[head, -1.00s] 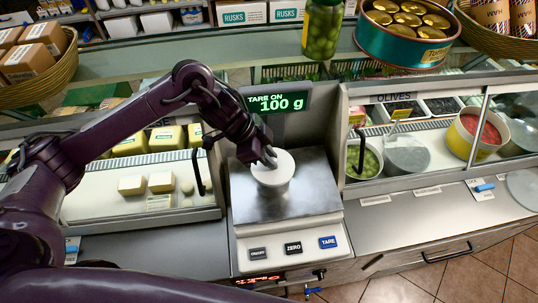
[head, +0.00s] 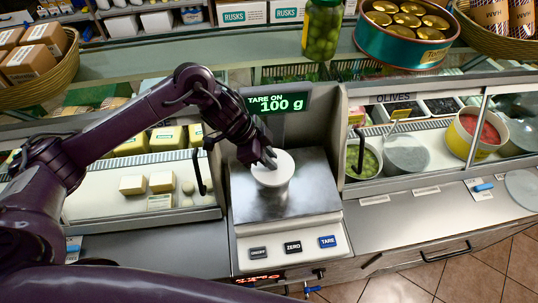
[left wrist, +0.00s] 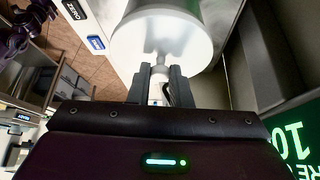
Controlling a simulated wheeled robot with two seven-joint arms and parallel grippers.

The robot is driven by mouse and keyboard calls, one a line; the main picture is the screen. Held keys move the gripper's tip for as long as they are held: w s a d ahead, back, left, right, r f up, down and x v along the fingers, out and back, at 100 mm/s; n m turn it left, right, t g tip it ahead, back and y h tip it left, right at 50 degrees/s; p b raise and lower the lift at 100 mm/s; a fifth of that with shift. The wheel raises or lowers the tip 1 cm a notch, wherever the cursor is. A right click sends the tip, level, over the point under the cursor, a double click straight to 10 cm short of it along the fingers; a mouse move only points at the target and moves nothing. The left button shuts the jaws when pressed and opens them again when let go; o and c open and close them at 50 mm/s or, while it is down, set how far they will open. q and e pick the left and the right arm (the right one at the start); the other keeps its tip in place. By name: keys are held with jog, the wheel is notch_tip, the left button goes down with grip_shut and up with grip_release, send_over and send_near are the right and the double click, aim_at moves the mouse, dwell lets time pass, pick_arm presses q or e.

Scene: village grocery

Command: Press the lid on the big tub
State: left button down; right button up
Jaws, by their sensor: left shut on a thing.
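A small white round tub (head: 271,176) with a flat pale top stands on the scale's metal plate. In the left wrist view the fingers (left wrist: 160,82) are closed on a narrow piece at the edge of the white tub (left wrist: 165,38); I cannot tell whether this is part of a lid. A larger yellow-and-white tub (head: 468,146) with red contents stands behind the glass at right. A pale flat disc (head: 524,188), perhaps a lid, lies on the counter at far right. My right gripper is not in view.
The scale (head: 290,236) shows "TARE ON 100 g" on its display (head: 276,102). Glass cases flank it, with cheeses (head: 132,185) at left and olive tubs (head: 405,155) at right. A jar (head: 322,30) stands on the shelf above. The counter right of the scale (head: 390,228) is mostly clear.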

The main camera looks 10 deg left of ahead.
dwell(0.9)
pick_arm(q)
jog(key=shift+f, duration=0.1)
jog(key=c, duration=0.8)
grip_release()
jog(key=shift+o, duration=0.2)
jog(key=shift+p, duration=0.3)
jog(key=shift+r+p, duration=1.35)
jog(key=shift+r, duration=2.2)
